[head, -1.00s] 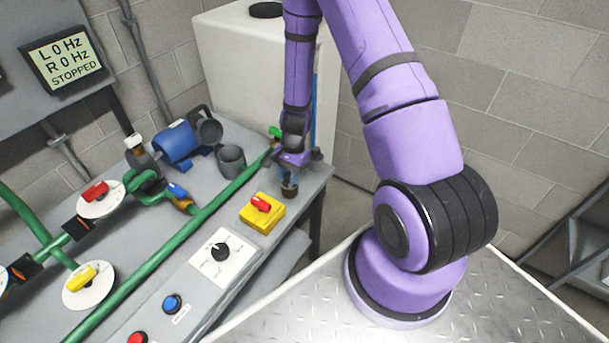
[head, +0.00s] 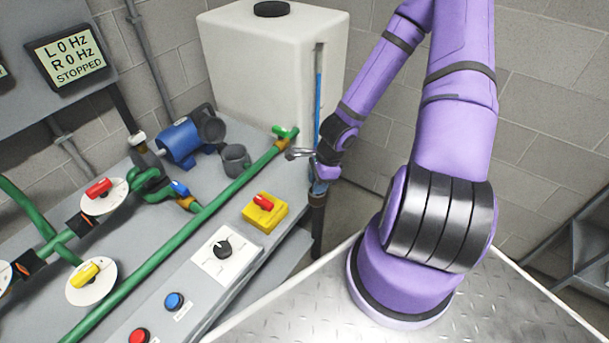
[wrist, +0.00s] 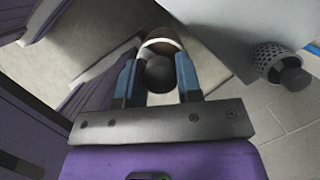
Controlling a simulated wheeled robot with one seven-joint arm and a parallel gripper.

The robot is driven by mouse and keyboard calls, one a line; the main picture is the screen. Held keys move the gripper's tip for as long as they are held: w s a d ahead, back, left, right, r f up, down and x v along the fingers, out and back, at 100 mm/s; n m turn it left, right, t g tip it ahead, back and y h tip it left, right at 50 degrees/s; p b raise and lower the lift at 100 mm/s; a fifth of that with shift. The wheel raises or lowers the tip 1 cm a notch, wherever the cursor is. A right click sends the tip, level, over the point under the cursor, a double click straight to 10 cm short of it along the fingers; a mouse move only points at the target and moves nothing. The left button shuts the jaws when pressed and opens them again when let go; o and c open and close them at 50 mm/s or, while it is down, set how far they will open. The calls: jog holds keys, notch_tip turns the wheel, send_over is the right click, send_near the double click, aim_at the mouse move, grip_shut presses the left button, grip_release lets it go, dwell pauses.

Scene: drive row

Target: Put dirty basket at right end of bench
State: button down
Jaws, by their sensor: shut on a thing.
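My gripper (head: 318,184) is shut on a small round basket with a dark brown side (head: 317,200). The basket hangs just off the right end of the bench (head: 296,190), apart from the top as far as I can tell. In the wrist view my gripper (wrist: 159,70) has its two blue fingers on either side of the basket, whose brown rim (wrist: 160,45) and a dark round part show between them. A grey cup-like basket (head: 235,158) stands on the bench behind the green pipe. The wrist view shows a perforated basket (wrist: 268,60) at right.
A green pipe (head: 215,200) with valves runs along the bench. A yellow box with a red switch (head: 265,211) sits near the bench's right end. A white tank (head: 265,65) stands behind. Little bare bench shows at right.

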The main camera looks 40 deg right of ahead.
jog(key=shift+s+d+r+m, duration=0.15)
jog(key=shift+s+r+m, duration=0.15)
jog(key=shift+s, duration=0.05)
jog(key=shift+w+d, duration=0.1)
jog(key=shift+w+d+f, duration=0.8)
jog(key=shift+w+d, duration=0.1)
jog(key=shift+w, duration=1.55)
jog(key=shift+w+d+f, duration=0.8)
jog(key=shift+w+d, duration=0.05)
jog(key=shift+w, duration=1.65)
jog(key=shift+w+d+f, duration=0.8)
jog(key=shift+w+d, duration=0.1)
jog(key=shift+w, duration=1.55)
jog(key=c, duration=0.8)
grip_release()
jog(key=shift+f, duration=0.1)
